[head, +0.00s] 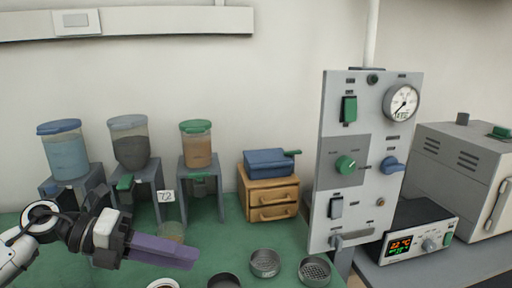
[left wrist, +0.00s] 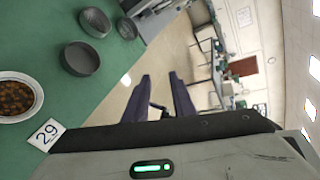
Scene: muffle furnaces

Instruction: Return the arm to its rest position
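My left gripper (head: 188,252) comes in from the lower left in the head view, above the front left of the green bench (head: 232,238). Its purple fingers point right. In the left wrist view, the fingers (left wrist: 159,76) stand apart with nothing held between them; pale floor shows past them. My right arm and gripper are in neither view.
Feed hoppers on grey stands (head: 218,180) stand behind the gripper. Round sieves (head: 265,262) lie to its right, near a wooden drawer box (head: 270,194) and a tall control panel (head: 345,222). A bowl of brown pellets (left wrist: 15,96) shows in the wrist view.

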